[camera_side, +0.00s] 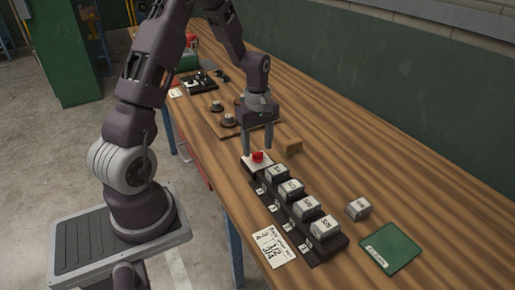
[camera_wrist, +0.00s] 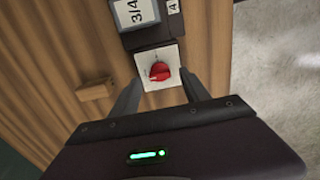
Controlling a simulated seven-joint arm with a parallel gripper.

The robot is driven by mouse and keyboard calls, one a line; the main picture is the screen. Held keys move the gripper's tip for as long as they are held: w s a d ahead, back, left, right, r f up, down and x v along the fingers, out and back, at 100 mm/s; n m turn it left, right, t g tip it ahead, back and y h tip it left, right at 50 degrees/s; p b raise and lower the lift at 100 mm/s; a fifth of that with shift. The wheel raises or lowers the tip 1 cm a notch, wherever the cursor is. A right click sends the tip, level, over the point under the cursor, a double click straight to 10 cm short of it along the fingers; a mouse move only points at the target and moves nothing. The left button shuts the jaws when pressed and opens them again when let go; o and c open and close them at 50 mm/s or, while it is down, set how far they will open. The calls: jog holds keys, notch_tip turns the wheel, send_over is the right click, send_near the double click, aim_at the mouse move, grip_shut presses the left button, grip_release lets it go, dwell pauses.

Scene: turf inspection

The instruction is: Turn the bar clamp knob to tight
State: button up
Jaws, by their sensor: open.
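A red knob (camera_side: 258,156) sits on a pale square plate (camera_side: 249,165) at the far end of a black rack. In the wrist view the red knob (camera_wrist: 159,71) lies near the middle of its pale plate (camera_wrist: 172,54), with a light mark on it. I cannot read its setting. My gripper (camera_side: 259,150) points down over the knob, with its fingers apart. In the wrist view my gripper (camera_wrist: 159,80) has one finger on each side of the plate. I see no contact with the knob.
The black rack (camera_side: 334,243) holds several grey labelled blocks (camera_side: 291,188). A loose grey block (camera_side: 357,209), a green pad (camera_side: 392,248) and a printed card (camera_side: 273,247) lie nearby. A small wooden block (camera_side: 291,146) is close to my gripper. Round dark parts (camera_side: 227,121) stand behind.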

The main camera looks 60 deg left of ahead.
jog(key=shift+f, duration=0.8)
grip_shut()
jog(key=shift+m, duration=0.3)
jog(key=m, duration=0.3)
jog(key=shift+m, duration=0.3)
jog(key=m, duration=0.4)
jog(key=shift+d+m, duration=0.1)
jog(key=shift+m, duration=0.2)
jog(key=m, duration=0.4)
jog(key=shift+m, duration=2.4)
